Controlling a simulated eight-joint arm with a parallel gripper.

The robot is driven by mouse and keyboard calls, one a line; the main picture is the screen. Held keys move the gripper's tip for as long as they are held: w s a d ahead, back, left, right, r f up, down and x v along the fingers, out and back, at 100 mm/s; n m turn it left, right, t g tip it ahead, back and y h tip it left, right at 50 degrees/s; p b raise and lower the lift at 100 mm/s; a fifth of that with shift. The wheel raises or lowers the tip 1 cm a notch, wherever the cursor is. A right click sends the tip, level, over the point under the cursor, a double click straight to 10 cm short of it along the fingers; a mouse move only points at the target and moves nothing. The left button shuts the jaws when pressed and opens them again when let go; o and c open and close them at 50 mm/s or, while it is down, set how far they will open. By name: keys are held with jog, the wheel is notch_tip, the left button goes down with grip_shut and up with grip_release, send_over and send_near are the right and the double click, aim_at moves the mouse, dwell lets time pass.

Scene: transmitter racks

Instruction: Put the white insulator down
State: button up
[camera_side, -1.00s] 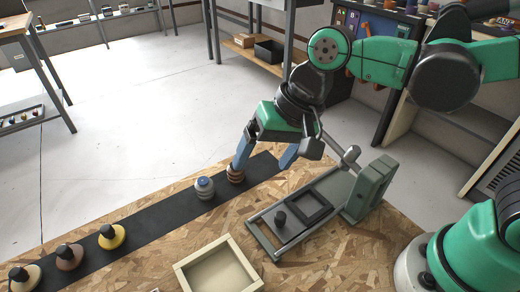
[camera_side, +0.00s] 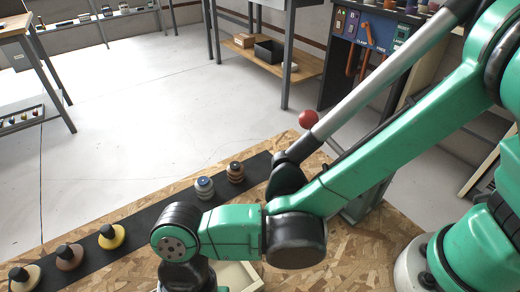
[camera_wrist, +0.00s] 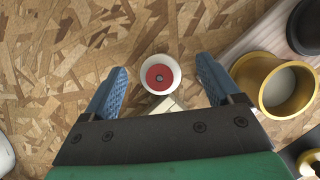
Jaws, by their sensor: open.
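A white round piece with a red centre (camera_wrist: 158,77), which looks like the white insulator, shows upright from above in the wrist view, against the chipboard bench. My gripper (camera_wrist: 160,68) is open, with one blue finger on each side of it. Gaps show between the piece and both fingers. How high the fingertips are above the bench I cannot tell. In the side view my arm hides the gripper and the piece. A grey-white ribbed insulator (camera_side: 204,188) and a brown one (camera_side: 235,172) stand on the black strip (camera_side: 150,215).
Yellow (camera_side: 111,237), brown (camera_side: 69,257) and cream (camera_side: 25,276) insulators stand further left on the strip. A cream tray (camera_side: 245,275) is partly behind my arm.

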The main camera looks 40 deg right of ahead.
jog(key=shift+s+f, duration=0.1)
jog(key=shift+f, duration=0.1)
grip_shut()
jog(key=shift+r, duration=0.1)
